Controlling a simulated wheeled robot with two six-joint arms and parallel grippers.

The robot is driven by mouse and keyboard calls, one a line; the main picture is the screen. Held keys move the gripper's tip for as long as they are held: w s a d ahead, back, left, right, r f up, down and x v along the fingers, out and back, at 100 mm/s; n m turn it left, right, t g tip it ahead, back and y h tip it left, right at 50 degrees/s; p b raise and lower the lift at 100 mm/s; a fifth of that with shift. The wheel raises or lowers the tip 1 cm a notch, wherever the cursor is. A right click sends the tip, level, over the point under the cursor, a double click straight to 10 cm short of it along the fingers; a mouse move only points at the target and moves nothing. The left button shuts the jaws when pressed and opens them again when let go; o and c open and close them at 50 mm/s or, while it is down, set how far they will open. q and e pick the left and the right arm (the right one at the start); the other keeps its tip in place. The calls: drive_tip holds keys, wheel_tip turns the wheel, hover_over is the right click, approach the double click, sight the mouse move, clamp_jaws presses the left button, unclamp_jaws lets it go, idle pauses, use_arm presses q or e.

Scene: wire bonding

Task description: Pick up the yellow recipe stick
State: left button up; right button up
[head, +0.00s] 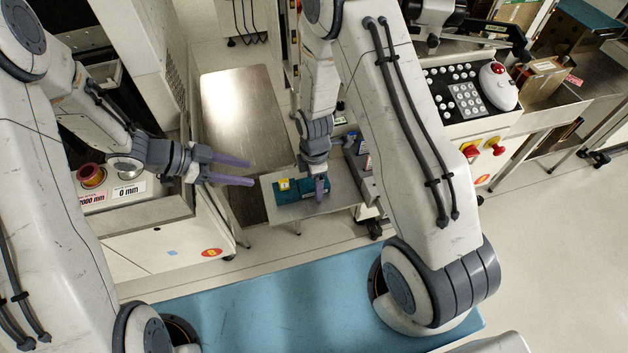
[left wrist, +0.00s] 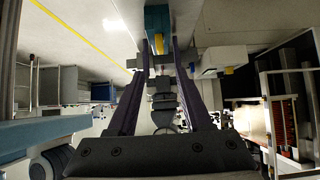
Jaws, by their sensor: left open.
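A small yellow piece (head: 284,184), which looks like the recipe stick, sits at the left end of a teal block (head: 303,184) on a small grey metal table. In the left wrist view, a yellow piece (left wrist: 158,43) shows on the teal block (left wrist: 157,18), near the top between my fingers. My left gripper (head: 251,172) is open and empty, left of the yellow piece and apart from it in the head view. My right gripper (head: 320,188) points down at the right end of the teal block; whether it touches or holds anything is unclear.
The small metal table (head: 340,184) has blue and white items at its right. A cabinet with a red knob (head: 91,175) and labels stands at left. A console with white buttons and a red button (head: 498,68) stands at right. The light floor at right is clear.

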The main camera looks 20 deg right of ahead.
use_arm(q)
drive_tip(key=shift+c, duration=0.2)
use_arm(e)
clamp_jaws()
use_arm(q)
drive_tip(key=w+m+t+y, duration=0.3)
drive_tip(key=w+m+t, duration=0.1)
drive_tip(key=w, duration=0.5)
drive_tip(key=m+g+y, duration=0.4)
drive_tip(key=m+y, duration=0.3)
drive_tip(key=m, duration=0.7)
approach(283, 181)
drive_tip(key=f, duration=1)
drive_tip(key=shift+d, duration=0.2)
